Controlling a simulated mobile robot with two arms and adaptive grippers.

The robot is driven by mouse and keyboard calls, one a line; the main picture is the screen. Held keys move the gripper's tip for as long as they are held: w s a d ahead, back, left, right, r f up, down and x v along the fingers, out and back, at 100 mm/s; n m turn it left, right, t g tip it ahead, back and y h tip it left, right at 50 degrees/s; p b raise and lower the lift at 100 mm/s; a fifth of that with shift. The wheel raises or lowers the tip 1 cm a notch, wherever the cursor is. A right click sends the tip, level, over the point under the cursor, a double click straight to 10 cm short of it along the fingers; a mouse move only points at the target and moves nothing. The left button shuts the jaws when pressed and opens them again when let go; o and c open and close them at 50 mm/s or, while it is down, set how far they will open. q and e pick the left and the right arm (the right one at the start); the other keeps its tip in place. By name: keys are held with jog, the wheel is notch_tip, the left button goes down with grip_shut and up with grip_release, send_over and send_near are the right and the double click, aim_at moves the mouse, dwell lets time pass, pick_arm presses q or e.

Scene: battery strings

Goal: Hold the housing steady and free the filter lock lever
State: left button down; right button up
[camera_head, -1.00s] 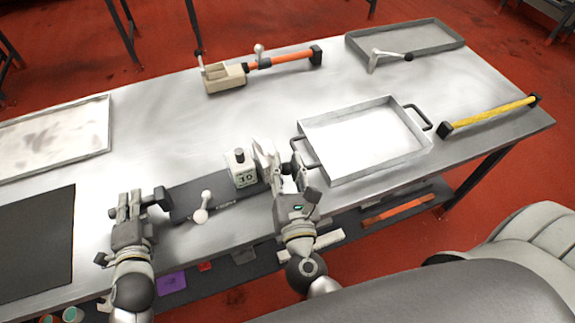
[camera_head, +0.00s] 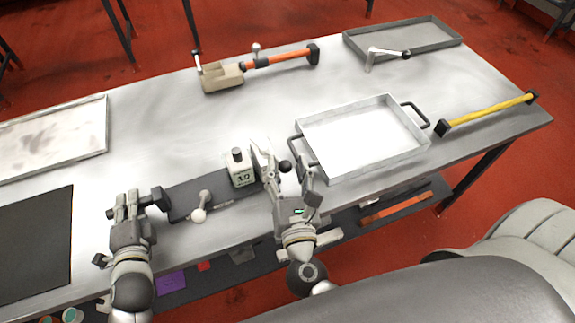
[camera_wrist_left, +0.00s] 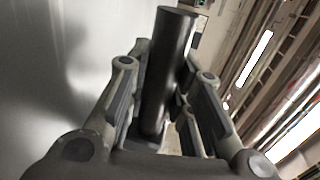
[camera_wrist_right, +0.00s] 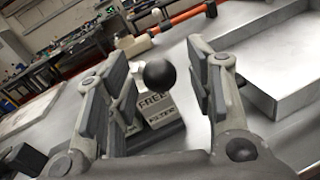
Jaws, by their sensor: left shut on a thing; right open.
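The housing, a dark flat plate (camera_head: 222,192), lies near the table's front edge. A pale block (camera_head: 242,170) with a dark stub on top stands at its right end; its label reads FREE in the right wrist view (camera_wrist_right: 155,104). A black ball knob (camera_wrist_right: 160,74), seemingly the lock lever's, shows between my right gripper's fingers. My right gripper (camera_head: 284,170) is open, with gaps on both sides of the knob. My left gripper (camera_head: 128,207) is shut on a dark cylindrical handle (camera_wrist_left: 171,65) at the housing's left end. The lever's arm is mostly hidden.
A small pale ball-topped handle (camera_head: 199,214) stands on the plate. A silver tray (camera_head: 362,177) with black handles lies just right of my right gripper. Behind are an orange-handled tool (camera_head: 278,60) and a grey tray (camera_head: 440,49); a yellow bar (camera_head: 487,115) lies right. The table's middle is clear.

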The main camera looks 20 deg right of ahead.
jog(key=v, duration=1.1)
jog(key=shift+s, duration=0.15)
